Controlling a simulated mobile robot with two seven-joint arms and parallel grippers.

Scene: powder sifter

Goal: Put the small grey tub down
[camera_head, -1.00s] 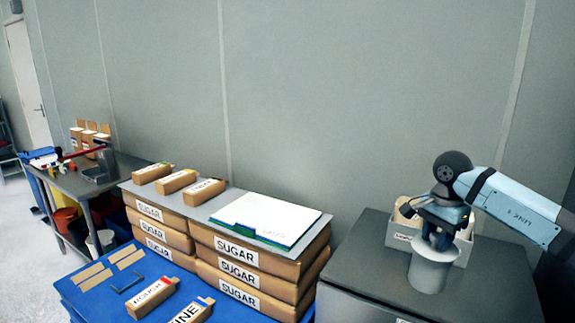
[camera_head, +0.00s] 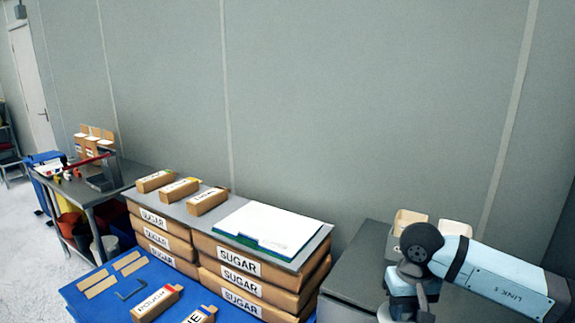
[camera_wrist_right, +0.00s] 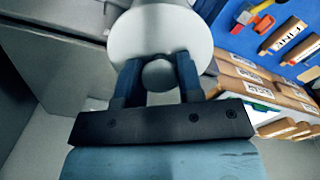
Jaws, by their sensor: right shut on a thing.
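The small grey tub (camera_wrist_right: 160,32) shows in the right wrist view as a pale round top with a round knob in its middle. The two fingers of my right gripper (camera_wrist_right: 158,72) are shut on this knob, one on each side. In the head view my right gripper (camera_head: 412,300) is low at the right, in front of the dark grey cabinet (camera_head: 358,270). There the tub is mostly hidden by the gripper and cut off by the bottom edge. I cannot tell whether its base touches anything. My left gripper is not in view.
An open carton (camera_head: 410,222) stands at the back of the cabinet, behind my right arm. Stacked sugar sacks (camera_head: 240,263) with a white board (camera_head: 268,222) on top are to the left. A blue table (camera_head: 95,290) is at front left. The cabinet's left top is clear.

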